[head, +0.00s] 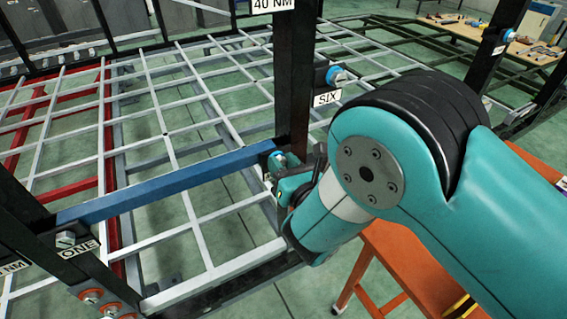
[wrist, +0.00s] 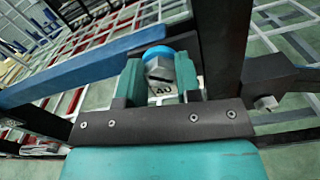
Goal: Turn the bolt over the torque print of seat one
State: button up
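A grey hex bolt with a blue collar (wrist: 158,68) stands at the right end of the blue bar, between my fingertips in the wrist view. In the head view it shows small beside the dark post (head: 279,159). My gripper (head: 285,178) is there; in the wrist view its two teal fingers (wrist: 160,75) stand apart, one on each side of the bolt head. Whether they press on it is unclear. A print (wrist: 163,90), partly hidden, shows below the bolt. Seat one has a hex bolt (head: 65,239) by the ONE label (head: 78,248); its NM print (head: 14,267) is cut off at the left edge.
The blue bar (head: 165,184) crosses between two dark posts, over a white and red grid frame (head: 165,130). A bolt with a blue collar (head: 335,75) sits above the SIX label (head: 327,98). A 40 NM print (head: 273,5) is on the post. An orange cart (head: 400,262) stands at lower right.

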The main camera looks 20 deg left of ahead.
jog(key=shift+m, duration=0.3)
jog(key=m, duration=0.2)
jog(key=m+b, duration=0.1)
jog(key=m, duration=0.1)
jog(key=shift+w+f+m, duration=0.15)
jog(key=shift+m, duration=0.15)
jog(key=m+b, duration=0.1)
jog(key=m, duration=0.1)
jog(key=m+b, duration=0.1)
jog(key=m, duration=0.2)
jog(key=shift+d+f+m, duration=0.15)
jog(key=shift+f+m, duration=0.05)
jog(key=shift+m, duration=0.1)
jog(key=m+b, duration=0.9)
jog(key=b, duration=0.1)
jog(key=m+b, duration=0.9)
jog(key=m, duration=0.1)
jog(key=f+m+b, duration=0.1)
jog(key=m+b, duration=0.9)
jog(key=shift+s+a+b, duration=0.3)
jog(key=shift+s, duration=0.05)
jog(key=shift+r, duration=0.1)
